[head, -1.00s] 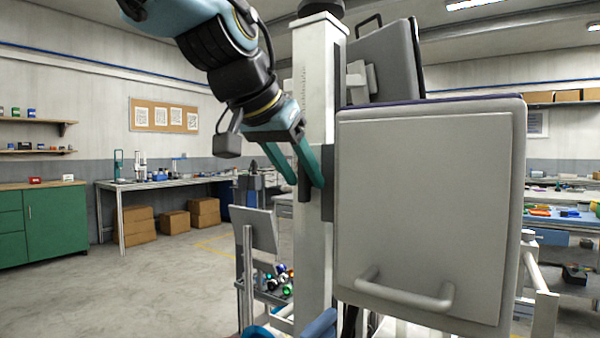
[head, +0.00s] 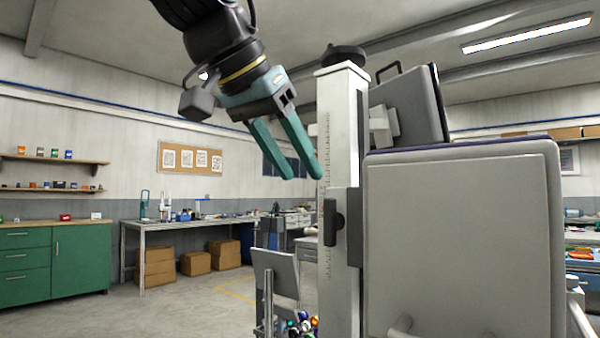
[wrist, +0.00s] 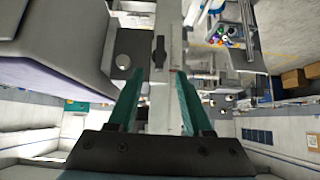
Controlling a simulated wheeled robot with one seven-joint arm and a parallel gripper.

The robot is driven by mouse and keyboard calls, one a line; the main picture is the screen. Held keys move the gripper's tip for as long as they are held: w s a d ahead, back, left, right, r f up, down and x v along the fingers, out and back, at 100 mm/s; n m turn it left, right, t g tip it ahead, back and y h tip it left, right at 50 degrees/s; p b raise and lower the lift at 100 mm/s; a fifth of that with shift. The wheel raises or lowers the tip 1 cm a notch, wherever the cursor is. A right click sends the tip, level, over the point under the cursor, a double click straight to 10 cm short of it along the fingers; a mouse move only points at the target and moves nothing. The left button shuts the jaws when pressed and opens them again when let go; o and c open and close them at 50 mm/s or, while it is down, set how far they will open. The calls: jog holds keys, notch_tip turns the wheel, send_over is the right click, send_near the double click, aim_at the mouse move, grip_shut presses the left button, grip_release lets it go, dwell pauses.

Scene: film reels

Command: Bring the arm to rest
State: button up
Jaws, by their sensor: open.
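My gripper (head: 302,176) hangs from the top left in the head view, its two green fingers pointing down and to the right. The fingers are apart with nothing between them. In the head view they show just left of the white upright column (head: 338,130) with a printed scale. In the wrist view my gripper (wrist: 158,75) also shows open and empty, with the column and its dark knob beyond the fingertips. I cannot tell the exact gap to the column.
A large grey box-like housing with a handle (head: 460,240) stands right of the column. A tilted grey panel (head: 275,275) and several coloured balls (head: 303,323) sit low by the column. A workbench (head: 185,222) and green cabinet (head: 55,260) stand far behind. Floor at left is clear.

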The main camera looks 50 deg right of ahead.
dwell(0.4)
jog(key=w+a+f+n+t+y+p, duration=0.1)
jog(key=w+a+f+n+y, duration=0.15)
jog(key=w+a+f, duration=0.5)
jog(key=w+a+f+n+t+y+p, duration=0.1)
jog(key=w+a+f+n+p, duration=0.3)
jog(key=w, duration=0.6)
jog(key=w+a+f+n+t+y+b, duration=0.1)
jog(key=w+a+f+n, duration=0.15)
jog(key=w+f, duration=0.5)
jog(key=a+f+n+y+p, duration=0.1)
jog(key=a+f, duration=0.3)
jog(key=a, duration=0.5)
jog(key=a+f+n+g+y+p, duration=0.1)
jog(key=a+f+n, duration=0.3)
jog(key=a, duration=0.5)
jog(key=a+f+n+y+p, duration=0.1)
jog(key=a+f+n+y, duration=0.1)
jog(key=a+f, duration=0.4)
jog(key=a, duration=0.3)
jog(key=shift+f+n+g, duration=0.25)
jog(key=shift+n+g, duration=0.05)
jog(key=shift+n, duration=0.1)
